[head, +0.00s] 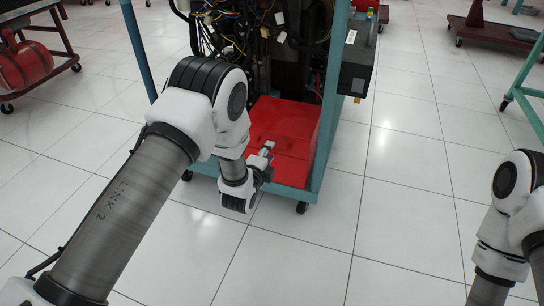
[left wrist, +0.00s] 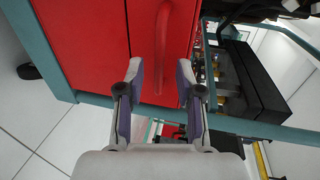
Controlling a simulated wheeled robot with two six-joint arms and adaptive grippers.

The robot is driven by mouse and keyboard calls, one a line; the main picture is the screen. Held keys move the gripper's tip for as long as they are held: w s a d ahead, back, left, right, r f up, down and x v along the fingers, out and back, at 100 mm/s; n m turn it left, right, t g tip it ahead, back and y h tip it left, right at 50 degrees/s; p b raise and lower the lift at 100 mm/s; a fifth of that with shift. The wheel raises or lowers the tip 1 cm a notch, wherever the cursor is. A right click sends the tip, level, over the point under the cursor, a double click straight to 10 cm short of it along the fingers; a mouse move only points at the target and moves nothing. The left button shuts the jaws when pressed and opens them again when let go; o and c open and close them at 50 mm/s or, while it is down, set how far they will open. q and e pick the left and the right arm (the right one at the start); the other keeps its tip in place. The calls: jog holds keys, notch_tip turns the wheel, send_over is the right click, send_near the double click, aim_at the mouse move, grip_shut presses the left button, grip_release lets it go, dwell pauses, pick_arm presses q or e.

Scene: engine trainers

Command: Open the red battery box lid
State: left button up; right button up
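The red battery box (head: 284,125) sits low inside the teal frame, and its lid looks closed. It also fills the upper left of the left wrist view (left wrist: 90,45), where a red handle (left wrist: 162,45) stands out from its face. My left gripper (head: 268,149) is at the box's front in the head view. In the left wrist view its two fingers (left wrist: 160,72) are apart, one to each side of the handle in the picture; I cannot tell whether they touch it. My right arm is at the right edge of the head view, with its gripper out of sight.
The teal frame (head: 330,95) carries wiring and engine parts above the box and stands on casters. A black box (head: 358,62) hangs on its right side. A red trainer (head: 25,62) is at far left.

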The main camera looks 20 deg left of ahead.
aim_at(281, 129)
pick_arm(q)
jog(key=b+x, duration=0.1)
jog(key=x, duration=0.2)
jog(key=shift+w+f, duration=0.1)
jog(key=shift+w, duration=0.05)
grip_shut()
pick_arm(e)
jog(key=shift+f, duration=0.85)
jog(key=shift+r, duration=0.1)
